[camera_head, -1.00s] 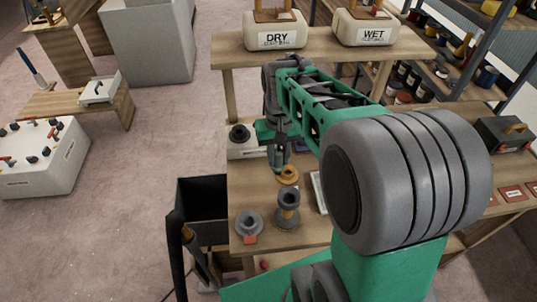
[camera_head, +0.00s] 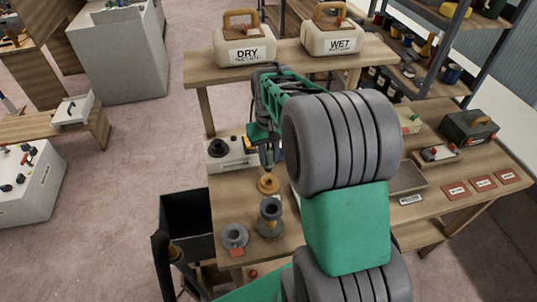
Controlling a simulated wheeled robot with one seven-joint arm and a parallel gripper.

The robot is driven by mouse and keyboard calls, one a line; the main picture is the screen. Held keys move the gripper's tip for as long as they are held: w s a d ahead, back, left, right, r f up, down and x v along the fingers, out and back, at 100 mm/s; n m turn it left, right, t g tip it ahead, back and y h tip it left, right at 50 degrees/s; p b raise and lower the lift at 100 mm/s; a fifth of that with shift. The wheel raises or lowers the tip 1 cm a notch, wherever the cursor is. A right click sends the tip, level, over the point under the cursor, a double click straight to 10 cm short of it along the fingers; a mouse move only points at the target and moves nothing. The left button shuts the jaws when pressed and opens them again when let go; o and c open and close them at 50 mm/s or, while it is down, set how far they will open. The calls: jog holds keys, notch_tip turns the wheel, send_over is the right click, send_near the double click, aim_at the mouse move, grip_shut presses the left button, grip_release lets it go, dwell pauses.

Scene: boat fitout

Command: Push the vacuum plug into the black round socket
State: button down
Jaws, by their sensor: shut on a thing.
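The black round socket (camera_head: 217,148) is on top of a white box at the left back of the wooden bench. My gripper (camera_head: 267,160) points down over the bench, to the right of that socket and apart from it. It is shut on a small slim thing, probably the vacuum plug, too small and dark to tell apart from the fingers. Its tip shows just behind a brass-coloured ring (camera_head: 268,184). My arm hides part of the bench to the right of the gripper.
Grey flanged fittings (camera_head: 234,236) (camera_head: 270,213) stand at the bench's front left. A black bin (camera_head: 188,212) is beside the bench. DRY (camera_head: 247,56) and WET (camera_head: 340,42) canisters stand on a raised back shelf. A tray (camera_head: 408,179) and red cards (camera_head: 482,181) lie to the right.

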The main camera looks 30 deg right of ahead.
aim_at(268, 171)
jog(key=shift+f+b, duration=1)
jog(key=shift+f, duration=0.7)
jog(key=shift+f, duration=0.15)
dwell(0.3)
jog(key=shift+f, duration=0.3)
jog(key=shift+f+b, duration=1.25)
jog(key=shift+f, duration=0.35)
jog(key=c, duration=1.1)
grip_release()
